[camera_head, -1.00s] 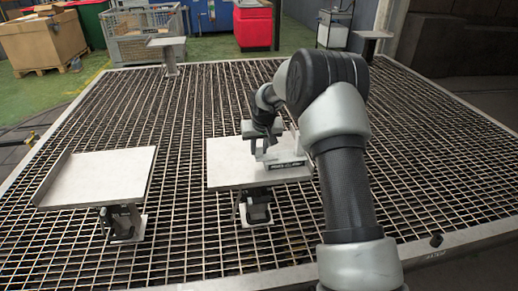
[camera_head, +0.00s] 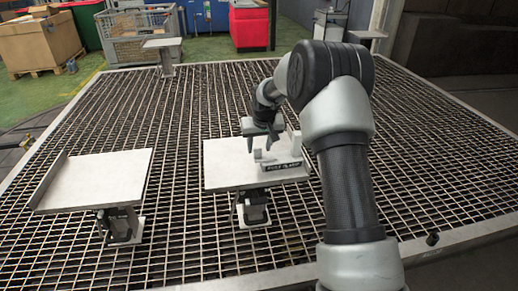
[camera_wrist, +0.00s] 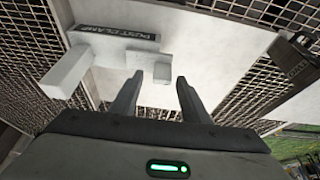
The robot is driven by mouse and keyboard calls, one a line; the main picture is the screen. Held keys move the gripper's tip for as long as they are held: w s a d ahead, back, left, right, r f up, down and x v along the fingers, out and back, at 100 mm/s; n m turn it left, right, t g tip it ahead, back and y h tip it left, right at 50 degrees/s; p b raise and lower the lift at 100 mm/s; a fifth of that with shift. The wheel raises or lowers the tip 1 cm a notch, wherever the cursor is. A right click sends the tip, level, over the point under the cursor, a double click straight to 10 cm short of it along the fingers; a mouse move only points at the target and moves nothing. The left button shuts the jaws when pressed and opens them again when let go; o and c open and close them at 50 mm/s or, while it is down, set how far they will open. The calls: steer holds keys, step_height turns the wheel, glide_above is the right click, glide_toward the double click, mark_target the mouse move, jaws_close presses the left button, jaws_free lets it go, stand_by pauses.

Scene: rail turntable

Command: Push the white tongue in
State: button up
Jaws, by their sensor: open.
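I cannot tell for certain which bar is the tongue. My gripper (camera_head: 262,143) is over the plate, beside the fixture. In the wrist view, my gripper (camera_wrist: 160,90) is open and empty, its fingertips apart near the short bar. Contact is not clear.
Another grey plate (camera_head: 95,180) with a raised left edge stands to the left on a post. Two smaller plates stand at the back, at left (camera_head: 162,43) and right (camera_head: 367,34). The grating (camera_head: 180,105) between them is open. A dark labelled box (camera_wrist: 294,58) shows in the wrist view.

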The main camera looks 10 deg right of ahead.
steer(key=p+v, duration=0.2)
steer(key=v, duration=1.3)
steer(key=shift+d, duration=0.1)
steer(key=s+r, duration=0.6)
steer(key=s, duration=0.3)
steer(key=s+r, duration=0.6)
steer(key=s, duration=0.4)
steer(key=s+a+f+t, duration=0.1)
steer(key=s+f, duration=0.1)
steer(key=s, duration=1.7)
step_height(320, 180, up, 18)
steer(key=p, duration=1.8)
steer(key=shift+w, duration=0.15)
